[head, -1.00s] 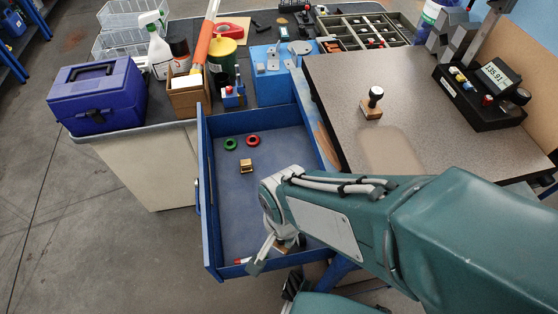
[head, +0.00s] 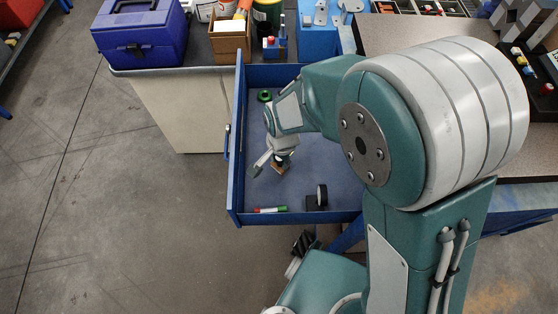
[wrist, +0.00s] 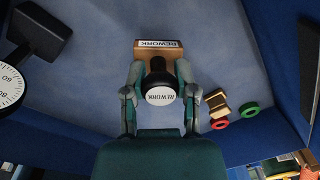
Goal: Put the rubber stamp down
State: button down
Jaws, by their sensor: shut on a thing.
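The rubber stamp (wrist: 180,53) has a wooden block marked REWORK and a dark handle with a white top. In the wrist view it stands between the two fingers of my gripper (wrist: 158,82), which are shut on it from both sides. In the head view my gripper (head: 269,162) is inside the open blue drawer (head: 236,150), and a bit of the stamp's wood (head: 278,169) shows below it. I cannot tell whether the stamp touches the drawer floor.
Bare floor shows between. My arm hides much of the bench.

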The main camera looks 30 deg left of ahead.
aim_at(279, 164)
jog(key=shift+w+a+f, duration=0.1)
jog(key=shift+a+f, duration=0.05)
jog(key=shift+f, duration=0.05)
notch_tip(279, 164, down, 3)
jog(key=shift+w+a+f, duration=0.1)
jog(key=shift+f, duration=0.1)
jog(key=shift+c, duration=2)
grip_release()
jog(key=shift+r, duration=0.1)
jog(key=r, duration=1.2)
jog(key=shift+d, duration=0.35)
